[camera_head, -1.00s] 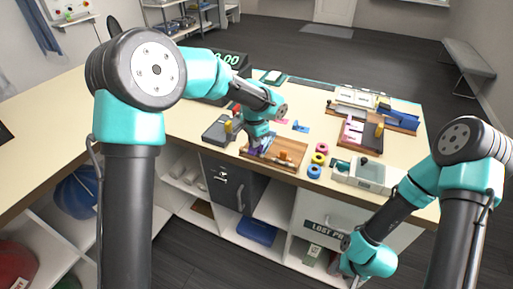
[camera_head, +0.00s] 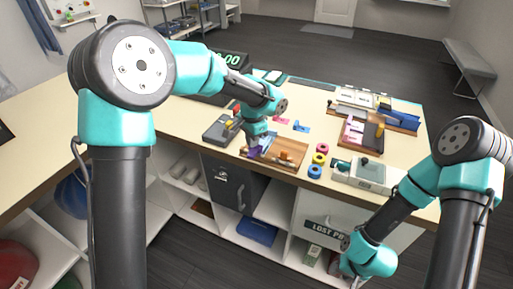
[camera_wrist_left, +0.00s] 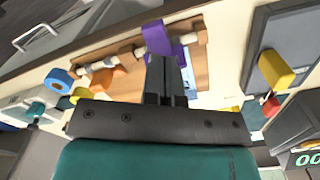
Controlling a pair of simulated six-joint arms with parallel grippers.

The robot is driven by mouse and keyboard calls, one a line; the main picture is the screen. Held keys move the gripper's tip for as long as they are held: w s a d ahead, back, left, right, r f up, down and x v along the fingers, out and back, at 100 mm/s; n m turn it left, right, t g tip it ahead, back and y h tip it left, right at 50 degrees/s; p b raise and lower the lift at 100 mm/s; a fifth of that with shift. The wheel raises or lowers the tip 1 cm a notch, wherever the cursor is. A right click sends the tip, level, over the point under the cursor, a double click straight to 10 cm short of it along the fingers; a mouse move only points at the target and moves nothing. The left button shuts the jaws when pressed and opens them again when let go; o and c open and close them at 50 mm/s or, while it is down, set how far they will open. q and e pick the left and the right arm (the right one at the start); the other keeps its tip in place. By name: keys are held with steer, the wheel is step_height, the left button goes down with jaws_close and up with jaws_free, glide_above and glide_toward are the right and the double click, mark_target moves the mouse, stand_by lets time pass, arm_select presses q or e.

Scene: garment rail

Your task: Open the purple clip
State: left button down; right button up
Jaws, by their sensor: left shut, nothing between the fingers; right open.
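The purple clip (camera_wrist_left: 157,38) shows in the left wrist view at a pale rod on a wooden board (camera_wrist_left: 196,66). One purple part hangs across the board and another bends to the right. In the head view the clip (camera_head: 254,152) is a small purple patch at the left end of the board (camera_head: 291,163), mostly covered by my left gripper. My left gripper (camera_wrist_left: 165,62) is shut and empty, with its fingertips right at the clip's lower edge. Whether they touch it, I cannot tell. My right arm hangs low in front of the counter; its fingers are not visible.
An orange clip (camera_head: 285,156) sits on the same board. Pink, yellow and blue rings (camera_head: 314,171) lie to its right, near a pale box (camera_head: 362,173). The counter's left part is clear.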

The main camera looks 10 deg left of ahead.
mark_target(253, 152)
arm_select(q)
steer(key=shift+s+r, duration=0.15)
steer(key=shift+r, duration=1.3)
steer(key=shift+s+r, duration=0.1)
steer(key=shift+r, duration=1.3)
steer(key=shift+f, duration=0.1)
